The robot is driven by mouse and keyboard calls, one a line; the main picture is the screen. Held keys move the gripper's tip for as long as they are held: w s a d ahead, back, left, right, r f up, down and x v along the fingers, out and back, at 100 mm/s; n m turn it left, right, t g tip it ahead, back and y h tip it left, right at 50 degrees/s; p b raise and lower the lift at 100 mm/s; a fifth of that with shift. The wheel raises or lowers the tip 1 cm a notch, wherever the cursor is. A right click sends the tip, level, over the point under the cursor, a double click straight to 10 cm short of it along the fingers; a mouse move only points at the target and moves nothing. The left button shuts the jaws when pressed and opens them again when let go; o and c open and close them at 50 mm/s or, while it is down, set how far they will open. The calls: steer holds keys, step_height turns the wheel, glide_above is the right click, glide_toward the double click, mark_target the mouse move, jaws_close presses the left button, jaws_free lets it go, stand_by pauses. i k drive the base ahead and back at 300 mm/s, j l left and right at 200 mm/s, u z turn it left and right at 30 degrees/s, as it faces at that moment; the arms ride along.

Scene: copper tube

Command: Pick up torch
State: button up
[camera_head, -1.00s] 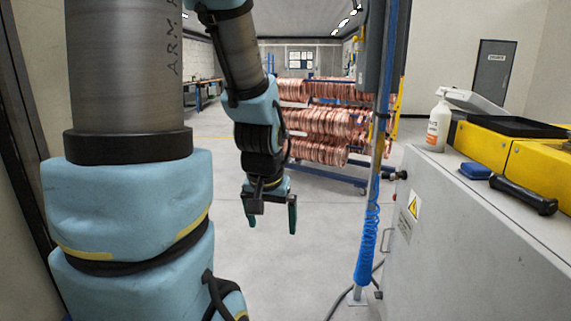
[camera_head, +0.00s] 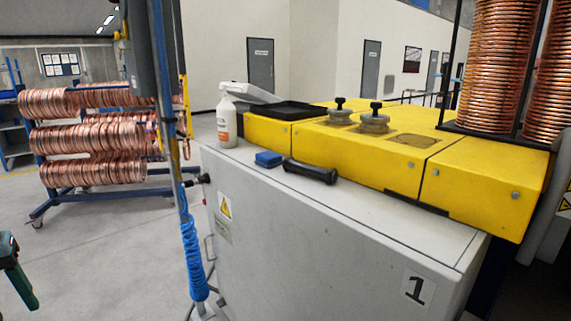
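The torch (camera_head: 310,170) is a black cylinder lying on its side on top of the grey cabinet (camera_head: 300,240), in front of the yellow machine housing. Nothing covers it. My gripper (camera_head: 12,275) shows only in part at the left edge, low in the picture, over the floor and well apart from the torch. One dark green finger is in view; the rest is cut off, so I cannot tell its opening.
A blue block (camera_head: 268,159) lies just left of the torch. A white spray bottle (camera_head: 227,122) stands behind it. A pole with a blue coiled hose (camera_head: 195,255) stands left of the cabinet. A rack of copper coils (camera_head: 95,140) is farther left, with open floor before it.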

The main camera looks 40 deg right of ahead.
mark_target(330, 177)
steer(key=i+z, duration=0.1)
steer(key=z, duration=0.25)
steer(key=i+z, duration=0.1)
steer(key=z, duration=0.3)
steer(key=i+j+z, duration=0.1)
steer(key=z, duration=0.25)
